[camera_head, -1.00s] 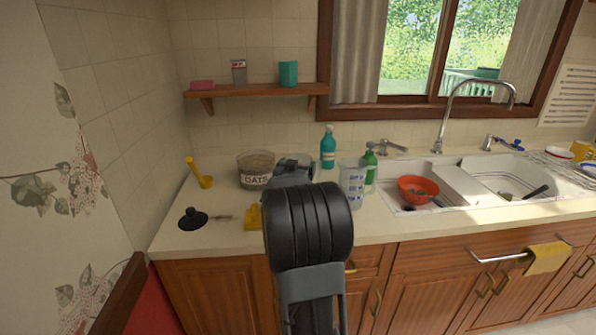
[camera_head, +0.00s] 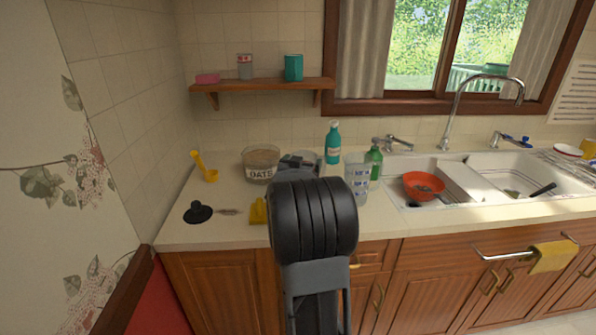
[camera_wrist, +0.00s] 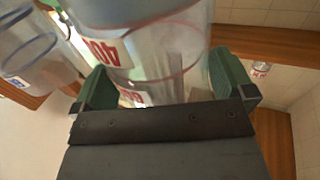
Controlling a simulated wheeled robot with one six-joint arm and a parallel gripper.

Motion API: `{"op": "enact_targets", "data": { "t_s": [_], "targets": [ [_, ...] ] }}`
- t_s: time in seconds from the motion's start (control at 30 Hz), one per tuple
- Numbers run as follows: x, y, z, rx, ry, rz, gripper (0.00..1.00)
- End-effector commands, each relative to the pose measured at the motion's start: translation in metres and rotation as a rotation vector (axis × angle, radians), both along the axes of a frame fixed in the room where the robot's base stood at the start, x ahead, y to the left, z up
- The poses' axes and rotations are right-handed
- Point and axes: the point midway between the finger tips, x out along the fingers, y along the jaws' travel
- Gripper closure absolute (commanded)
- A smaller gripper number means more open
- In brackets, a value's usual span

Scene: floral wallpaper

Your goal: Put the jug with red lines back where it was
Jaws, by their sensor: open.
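The jug with red lines (camera_wrist: 145,55) is clear, with red numbers and rings, and fills the top middle of the wrist view. The green fingers of my gripper (camera_wrist: 165,86) stand open on either side of it. Whether they touch it, I cannot tell. In the head view this jug and my fingertips are hidden behind my arm. A second clear jug with blue markings (camera_head: 357,178) stands on the counter right of my arm. It also shows at the left of the wrist view (camera_wrist: 32,62).
The oats tub (camera_head: 261,165), a yellow scoop (camera_head: 206,170) and a black plunger-like item (camera_head: 198,212) are on the counter left of my arm. Teal (camera_head: 333,143) and green (camera_head: 374,160) bottles stand to the right, before the sink (camera_head: 398,192). A wooden shelf (camera_head: 275,84) hangs above.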

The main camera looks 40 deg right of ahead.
Motion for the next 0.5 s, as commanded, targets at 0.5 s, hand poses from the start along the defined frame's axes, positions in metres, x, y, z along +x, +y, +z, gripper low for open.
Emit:
{"op": "enact_targets", "data": {
  "t_s": [0.5],
  "targets": [
    [-0.042,0.082,0.000,-0.001,0.000,0.002,0.00]
  ]
}}
